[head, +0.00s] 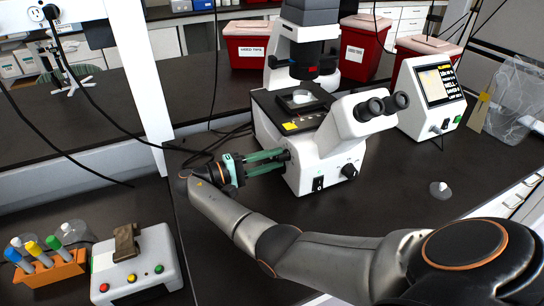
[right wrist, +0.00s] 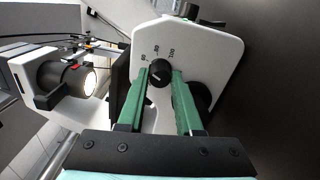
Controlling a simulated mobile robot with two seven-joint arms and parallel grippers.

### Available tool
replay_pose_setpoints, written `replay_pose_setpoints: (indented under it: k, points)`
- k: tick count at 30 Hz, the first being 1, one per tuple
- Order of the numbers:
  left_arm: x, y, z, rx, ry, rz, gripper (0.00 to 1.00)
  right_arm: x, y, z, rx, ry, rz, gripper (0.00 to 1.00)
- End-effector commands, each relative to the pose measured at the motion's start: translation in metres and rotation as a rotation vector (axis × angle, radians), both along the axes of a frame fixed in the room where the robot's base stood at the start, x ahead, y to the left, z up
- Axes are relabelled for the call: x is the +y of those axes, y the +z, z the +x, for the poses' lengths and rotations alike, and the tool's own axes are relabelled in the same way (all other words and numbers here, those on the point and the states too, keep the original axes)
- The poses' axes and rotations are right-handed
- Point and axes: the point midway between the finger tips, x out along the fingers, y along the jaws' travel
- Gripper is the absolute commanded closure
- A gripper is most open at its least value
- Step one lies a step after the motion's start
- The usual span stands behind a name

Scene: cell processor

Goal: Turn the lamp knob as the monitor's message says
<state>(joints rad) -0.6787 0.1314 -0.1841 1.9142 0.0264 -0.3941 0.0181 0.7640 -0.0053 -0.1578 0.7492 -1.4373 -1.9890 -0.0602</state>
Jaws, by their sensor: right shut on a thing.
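The white microscope (head: 322,150) stands on the dark bench. Its black lamp knob (right wrist: 159,72) is on the side panel, with a small printed number scale above it; the rightmost number looks like 100. My right gripper (head: 268,160) reaches the microscope's left side, and its green fingers are shut on the knob, one on each side, in the right wrist view (right wrist: 160,82). The knob's exact pointer setting is too small to tell. The monitor (head: 434,88) stands at the right with yellow and white text on a dark panel, too small to read surely. My left gripper is out of view.
A control box (head: 136,268) with coloured buttons and an orange tube rack (head: 48,274) are at the front left. Red bins (head: 250,48) stand behind the microscope. A small clear item (head: 439,190) lies to the right. Black cables cross the left bench.

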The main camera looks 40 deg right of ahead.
Motion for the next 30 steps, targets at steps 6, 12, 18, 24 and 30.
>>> replay_pose_setpoints:
  k: [6,12,18,24,30]
  points:
    - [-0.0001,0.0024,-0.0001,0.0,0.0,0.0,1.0,0.0003,0.0002,0.0002,0.052,0.001,0.017,1.0]
    - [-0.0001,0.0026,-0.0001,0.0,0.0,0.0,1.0,0.0004,-0.0001,0.0003,0.065,0.002,0.021,1.0]
    - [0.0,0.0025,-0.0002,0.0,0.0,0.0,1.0,0.0004,-0.0002,0.0003,0.065,0.002,0.021,1.0]
    - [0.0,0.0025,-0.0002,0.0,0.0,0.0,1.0,0.0004,-0.0002,0.0003,0.064,0.002,0.021,0.53]
    - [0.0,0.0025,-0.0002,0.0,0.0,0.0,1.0,0.0003,-0.0001,0.0002,0.064,0.001,0.02,0.36]
